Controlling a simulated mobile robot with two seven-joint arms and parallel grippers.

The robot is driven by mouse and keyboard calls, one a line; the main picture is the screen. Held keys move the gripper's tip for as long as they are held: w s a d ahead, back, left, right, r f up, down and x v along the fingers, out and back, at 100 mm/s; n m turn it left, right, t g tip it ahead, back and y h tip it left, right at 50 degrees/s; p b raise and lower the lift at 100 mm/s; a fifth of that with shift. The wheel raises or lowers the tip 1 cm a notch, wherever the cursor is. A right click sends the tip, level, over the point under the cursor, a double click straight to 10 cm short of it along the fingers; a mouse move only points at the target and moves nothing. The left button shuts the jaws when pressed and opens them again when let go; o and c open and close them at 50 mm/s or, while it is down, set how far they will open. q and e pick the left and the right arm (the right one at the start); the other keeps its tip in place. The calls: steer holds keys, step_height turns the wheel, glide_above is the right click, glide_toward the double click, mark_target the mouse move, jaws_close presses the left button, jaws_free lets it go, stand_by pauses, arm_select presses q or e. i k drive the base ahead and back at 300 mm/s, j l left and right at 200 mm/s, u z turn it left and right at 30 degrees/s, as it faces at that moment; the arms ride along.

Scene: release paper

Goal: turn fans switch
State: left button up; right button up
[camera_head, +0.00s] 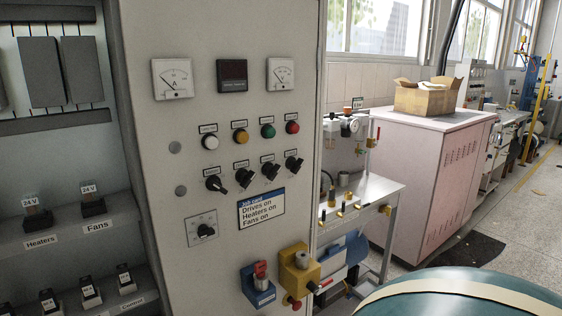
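A grey control panel (160,130) fills the middle left of the head view. It carries a row of black rotary switches: a first one (216,183), a second (244,177), a third (270,171) and a rightmost one (293,164). Their small labels are too small to read, so I cannot tell which is the fans switch. A job card (261,208) below them reads "Drives on, Heaters on, Fans on". In the open cabinet at left, a shelf label reads "Fans" (96,226) under a 24 V part (92,206). Neither gripper is in view.
White, yellow, green and red round buttons or lamps sit above the switches. A dial knob (205,230), blue box (258,284) and yellow box (299,268) are lower on the panel. A teal rounded object (450,297) fills the bottom right. A pink cabinet (430,180) stands behind.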

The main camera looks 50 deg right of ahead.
mark_target(296, 166)
steer(key=l, duration=1)
steer(key=k+l, duration=0.1)
steer(key=l, duration=0.85)
steer(key=l+u, duration=0.1)
steer(key=l, duration=0.9)
